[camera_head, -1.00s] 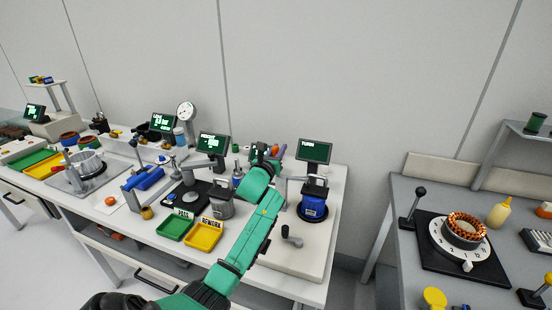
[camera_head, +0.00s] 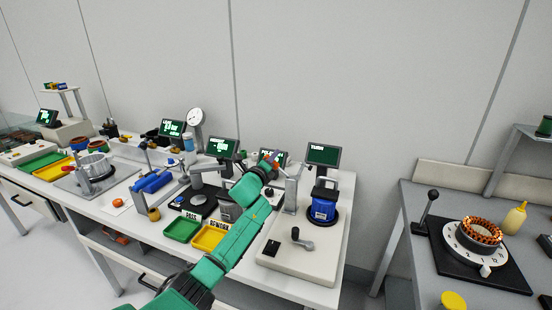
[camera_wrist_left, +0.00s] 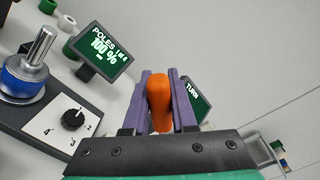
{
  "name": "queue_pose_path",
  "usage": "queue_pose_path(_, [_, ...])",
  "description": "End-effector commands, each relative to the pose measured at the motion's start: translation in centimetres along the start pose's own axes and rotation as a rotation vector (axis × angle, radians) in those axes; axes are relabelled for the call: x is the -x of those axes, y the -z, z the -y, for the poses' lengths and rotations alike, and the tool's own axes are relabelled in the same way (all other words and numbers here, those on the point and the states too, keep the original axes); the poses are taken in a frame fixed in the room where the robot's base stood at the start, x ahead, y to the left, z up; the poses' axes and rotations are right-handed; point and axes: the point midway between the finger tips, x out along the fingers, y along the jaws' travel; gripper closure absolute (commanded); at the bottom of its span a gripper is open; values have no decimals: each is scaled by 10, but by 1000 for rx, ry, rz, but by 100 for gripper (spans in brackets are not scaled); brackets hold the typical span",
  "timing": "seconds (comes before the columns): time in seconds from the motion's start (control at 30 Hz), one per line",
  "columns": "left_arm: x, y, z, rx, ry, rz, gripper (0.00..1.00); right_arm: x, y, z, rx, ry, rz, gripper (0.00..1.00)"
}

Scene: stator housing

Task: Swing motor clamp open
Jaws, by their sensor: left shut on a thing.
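My left gripper (camera_head: 270,164) is at the back of the bench, just left of the clamp's grey post (camera_head: 291,192). In the left wrist view its purple fingers (camera_wrist_left: 160,100) are shut on an orange handle (camera_wrist_left: 159,92). A bit of orange also shows at the gripper in the head view. The clamp's grey arm runs from the post top toward the gripper, not over the motor; my arm partly hides it. The blue motor (camera_head: 323,211) with a black top stands upright on a round black base, right of the post. My right gripper is not in view.
A crank (camera_head: 301,240) sits on the pale plate in front of the motor. The TURN screen (camera_head: 323,155) stands behind it. A green tray (camera_head: 183,229) and a yellow tray (camera_head: 208,238) lie left of my arm. A grey bench (camera_head: 405,250) stands right, across a gap.

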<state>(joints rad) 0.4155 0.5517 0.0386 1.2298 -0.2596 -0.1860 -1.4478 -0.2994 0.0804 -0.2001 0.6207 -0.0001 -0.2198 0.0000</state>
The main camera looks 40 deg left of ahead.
Motion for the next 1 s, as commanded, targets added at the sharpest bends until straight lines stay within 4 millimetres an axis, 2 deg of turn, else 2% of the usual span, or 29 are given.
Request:
queue_pose_path(0.3, [0, 1, -10, 94, -2, -1, 100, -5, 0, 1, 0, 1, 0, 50])
queue_pose_path(0.73, [0, 2, -11, 112, -4, -1, 100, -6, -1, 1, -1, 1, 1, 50])
queue_pose_path(0.77, [0, 2, -11, 112, -4, -1, 71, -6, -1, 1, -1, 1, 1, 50])
queue_pose_path(0.8, [0, 2, -11, 111, -4, -2, 56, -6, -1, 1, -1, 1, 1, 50])
queue_pose_path(0.83, [0, 2, -11, 111, -4, -1, 45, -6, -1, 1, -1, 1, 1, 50])
queue_pose_path(1.0, [0, 1, -10, 109, -2, -1, 45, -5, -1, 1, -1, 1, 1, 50])
